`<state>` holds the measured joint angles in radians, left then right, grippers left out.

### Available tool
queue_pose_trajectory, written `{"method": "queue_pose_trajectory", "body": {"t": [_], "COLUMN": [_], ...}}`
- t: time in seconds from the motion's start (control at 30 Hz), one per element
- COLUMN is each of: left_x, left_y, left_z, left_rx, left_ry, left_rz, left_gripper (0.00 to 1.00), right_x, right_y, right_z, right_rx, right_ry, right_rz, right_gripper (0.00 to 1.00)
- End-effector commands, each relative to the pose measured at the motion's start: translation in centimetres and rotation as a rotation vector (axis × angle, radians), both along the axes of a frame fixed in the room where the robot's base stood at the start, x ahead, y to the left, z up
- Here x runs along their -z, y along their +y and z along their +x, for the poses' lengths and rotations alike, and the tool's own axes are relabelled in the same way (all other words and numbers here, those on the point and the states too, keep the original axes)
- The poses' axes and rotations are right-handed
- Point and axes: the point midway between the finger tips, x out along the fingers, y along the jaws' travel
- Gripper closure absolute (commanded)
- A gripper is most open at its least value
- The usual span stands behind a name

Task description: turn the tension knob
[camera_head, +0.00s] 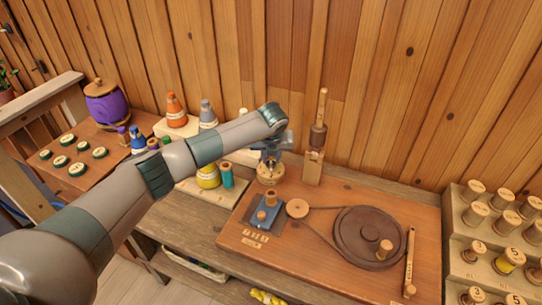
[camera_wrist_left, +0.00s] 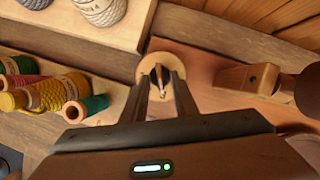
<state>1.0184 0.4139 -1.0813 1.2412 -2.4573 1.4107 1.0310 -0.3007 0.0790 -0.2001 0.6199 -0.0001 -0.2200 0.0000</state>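The tension knob, a round pale wooden dial (camera_head: 268,178), sits at the back left of the brown winder board, with dark marks on its face. My left gripper (camera_head: 271,156) points down right over it. In the left wrist view the dial (camera_wrist_left: 145,70) lies straight beyond the fingertips, with a small narrow piece at its middle. The two fingers (camera_wrist_left: 163,82) stand apart, one to each side of that piece. I cannot tell whether they touch the dial, as they cover part of it. My right gripper is not in view.
A wooden post (camera_head: 313,168) stands close right of the dial. The board (camera_head: 330,277) carries a blue block (camera_head: 262,220), a small pulley (camera_head: 297,208) and a large dark wheel (camera_head: 361,232). Thread cones and spools, such as a teal spool (camera_head: 227,175), stand close left. A spool rack (camera_head: 458,215) is at right.

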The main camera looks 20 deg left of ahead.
Motion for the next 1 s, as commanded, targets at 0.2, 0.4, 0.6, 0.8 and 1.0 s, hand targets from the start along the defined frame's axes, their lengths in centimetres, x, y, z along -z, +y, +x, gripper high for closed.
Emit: {"method": "queue_pose_trajectory", "body": {"t": [0.2, 0.4, 0.6, 0.8, 1.0], "left_x": [0.70, 0.72, 0.70, 0.71, 0.85], "left_y": [0.08, 0.09, 0.09, 0.11, 0.21], "left_z": [0.24, 0.25, 0.24, 0.24, 0.25], "left_rx": [0.000, 0.000, 0.000, 0.002, 0.031], "left_ry": [0.000, 0.000, 0.000, 0.000, -0.001], "left_rz": [0.000, 0.000, 0.000, 0.000, 0.001], "left_gripper": [0.73, 0.73, 1.00, 1.00, 1.00], "right_x": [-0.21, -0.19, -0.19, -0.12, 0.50], "right_y": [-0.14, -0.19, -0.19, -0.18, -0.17], "right_z": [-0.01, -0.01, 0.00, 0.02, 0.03], "right_rx": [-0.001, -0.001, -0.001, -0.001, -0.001], "right_ry": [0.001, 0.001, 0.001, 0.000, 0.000], "right_rz": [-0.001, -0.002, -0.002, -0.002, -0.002], "right_gripper": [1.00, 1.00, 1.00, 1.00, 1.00]}}
